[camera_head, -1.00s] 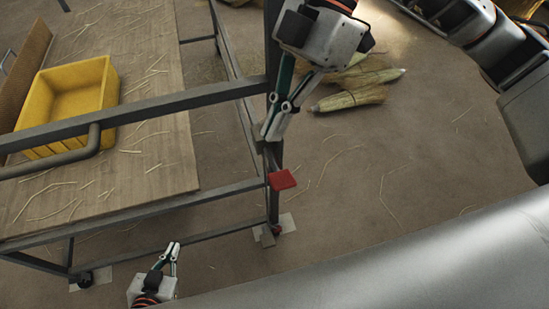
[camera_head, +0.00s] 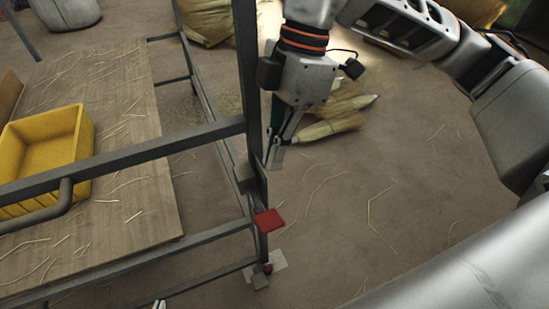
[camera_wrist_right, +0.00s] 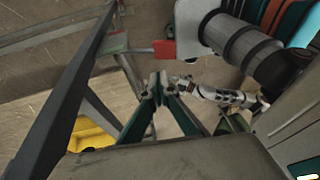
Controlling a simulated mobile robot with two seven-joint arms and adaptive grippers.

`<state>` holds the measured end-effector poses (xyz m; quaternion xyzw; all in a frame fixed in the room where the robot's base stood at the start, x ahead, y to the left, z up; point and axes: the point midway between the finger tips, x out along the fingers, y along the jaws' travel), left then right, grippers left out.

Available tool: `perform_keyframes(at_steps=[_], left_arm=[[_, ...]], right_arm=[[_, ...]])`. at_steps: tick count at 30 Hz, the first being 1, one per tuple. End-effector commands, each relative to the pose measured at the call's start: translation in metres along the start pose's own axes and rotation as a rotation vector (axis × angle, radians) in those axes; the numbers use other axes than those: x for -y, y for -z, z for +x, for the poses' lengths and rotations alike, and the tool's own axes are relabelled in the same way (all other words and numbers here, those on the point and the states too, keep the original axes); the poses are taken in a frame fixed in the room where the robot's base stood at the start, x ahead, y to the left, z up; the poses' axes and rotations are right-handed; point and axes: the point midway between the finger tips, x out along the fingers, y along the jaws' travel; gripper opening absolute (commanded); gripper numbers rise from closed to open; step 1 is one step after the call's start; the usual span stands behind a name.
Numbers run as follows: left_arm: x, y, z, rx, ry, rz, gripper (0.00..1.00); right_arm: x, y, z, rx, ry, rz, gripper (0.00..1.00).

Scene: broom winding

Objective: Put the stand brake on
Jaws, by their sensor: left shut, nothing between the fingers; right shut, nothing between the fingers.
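The stand is a dark metal frame (camera_head: 120,158). A small red pedal (camera_head: 269,221), which looks like its brake, sticks out low on the near right post. The pedal also shows at the top of the right wrist view (camera_wrist_right: 165,49). My right gripper (camera_head: 274,157) is shut and empty, pointing down just right of the post, apart from the pedal and above it in the picture. Its closed fingertips (camera_wrist_right: 160,84) show in the right wrist view, below the pedal in the picture. Only a tip of my left gripper (camera_head: 159,304) shows at the bottom edge, shut.
A yellow bin (camera_head: 84,150) sits on the stand's wooden board (camera_head: 150,205), among loose straws.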

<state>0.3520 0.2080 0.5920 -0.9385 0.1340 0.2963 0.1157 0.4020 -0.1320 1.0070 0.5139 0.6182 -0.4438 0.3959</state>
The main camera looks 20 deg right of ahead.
Motion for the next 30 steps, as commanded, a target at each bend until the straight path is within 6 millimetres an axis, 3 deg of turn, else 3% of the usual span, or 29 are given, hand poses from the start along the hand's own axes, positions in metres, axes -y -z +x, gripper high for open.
perform_keyframes(at_steps=[9,15,21,30], left_arm=[[0.003,-0.003,0.005,-0.001,0.007,0.008,0.0],[0.008,0.005,0.009,-0.017,0.015,0.014,0.0],[0.009,0.004,0.009,-0.015,0.015,0.016,0.0],[0.006,-0.002,0.008,-0.005,0.012,0.016,0.0]], right_arm=[[0.001,-0.001,0.066,0.0,0.008,0.0,0.0],[0.006,-0.006,0.096,0.0,0.004,0.001,0.0],[0.011,-0.011,0.111,0.001,0.001,0.001,0.0],[0.011,-0.011,0.113,0.001,0.0,0.001,0.0]])
